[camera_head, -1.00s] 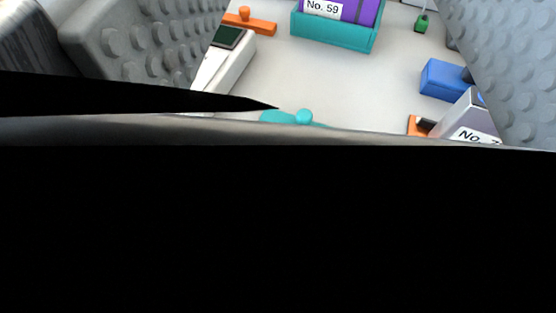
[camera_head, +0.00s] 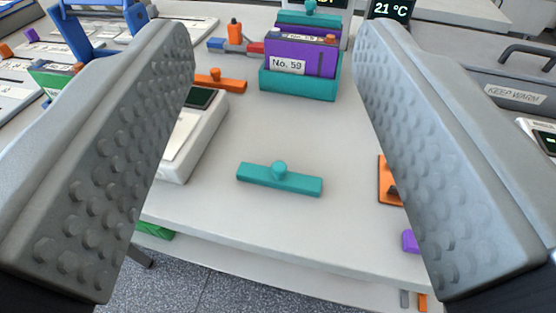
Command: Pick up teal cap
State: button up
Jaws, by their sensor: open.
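The teal cap (camera_head: 280,179) is a flat bar with a round knob on top. It lies on the light grey table near its front edge, in the middle of the view. My gripper (camera_head: 275,50) is open and empty, with one studded grey finger at the left and one at the right of the picture. The cap shows in the gap between the fingers, and neither finger touches it.
A teal holder (camera_head: 299,84) with a purple No. 59 cell (camera_head: 312,58) stands behind the cap. A white device (camera_head: 191,135) is to the left, with an orange cap (camera_head: 221,81) behind it. An orange piece (camera_head: 388,181) lies right. Table around the teal cap is clear.

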aim_at(277, 176)
jog(key=l, duration=2.25)
